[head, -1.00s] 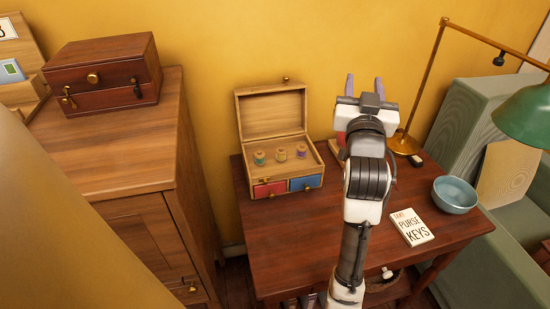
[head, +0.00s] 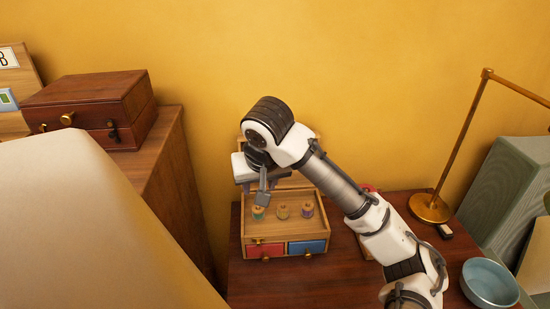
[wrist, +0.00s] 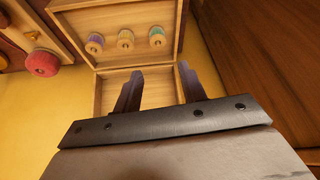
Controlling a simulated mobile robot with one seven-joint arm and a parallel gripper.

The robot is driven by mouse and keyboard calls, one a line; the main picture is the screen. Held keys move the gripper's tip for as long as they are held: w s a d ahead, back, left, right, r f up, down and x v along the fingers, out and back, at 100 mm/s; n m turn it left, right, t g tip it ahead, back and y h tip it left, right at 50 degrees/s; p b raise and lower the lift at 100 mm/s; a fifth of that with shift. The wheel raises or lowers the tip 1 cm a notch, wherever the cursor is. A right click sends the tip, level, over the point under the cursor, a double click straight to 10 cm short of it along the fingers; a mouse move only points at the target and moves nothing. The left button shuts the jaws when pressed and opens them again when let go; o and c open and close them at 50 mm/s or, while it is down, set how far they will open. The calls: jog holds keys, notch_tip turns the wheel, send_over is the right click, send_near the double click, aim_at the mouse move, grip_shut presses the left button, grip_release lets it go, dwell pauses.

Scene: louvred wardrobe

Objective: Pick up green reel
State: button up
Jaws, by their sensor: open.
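The green reel (head: 258,212) stands at the left of a row of three reels in the tray of an open wooden box (head: 284,246). In the wrist view the green reel (wrist: 157,37) is at the right of the row, beyond my fingertips. A plain tan reel (head: 282,211) is in the middle, and a purple reel (head: 307,210) is at the other end. My gripper (head: 257,190) is open and empty, pointing down, above and just behind the green reel. It does not appear to touch any reel. My arm hides part of the raised lid.
A brass lamp (head: 431,207) and a blue bowl (head: 489,283) stand to the right. A dark wooden chest (head: 90,106) sits on the cabinet at left.

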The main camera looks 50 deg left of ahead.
aim_at(258, 208)
jog(key=x, duration=0.8)
jog(key=shift+f+b, duration=0.3)
jog(key=shift+p+x, duration=0.35)
jog(key=shift+x, duration=2.35)
jog(key=shift+d, duration=0.15)
jog(key=c, duration=0.7)
